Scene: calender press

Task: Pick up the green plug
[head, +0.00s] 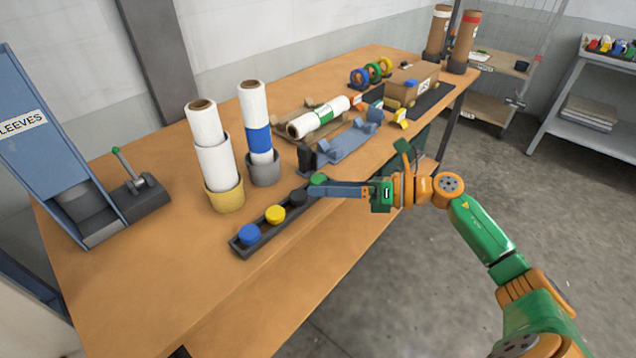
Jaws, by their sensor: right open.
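The green plug (319,178) sits at the far end of a dark narrow tray (263,231), in line with a blue plug (250,234), a yellow plug (275,213) and a black plug (298,197). My right gripper (322,188) reaches in from the right with its fingers level and open. Its fingertips are right at the green plug and hide part of it. I cannot tell whether they touch it. My left gripper is not in view.
Two upright white rolls stand in a yellow cup (224,195) and a grey cup (263,170) behind the tray. A blue-grey cradle (345,145) and a lying roll (318,118) are beyond my gripper. The table's front left (150,290) is clear.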

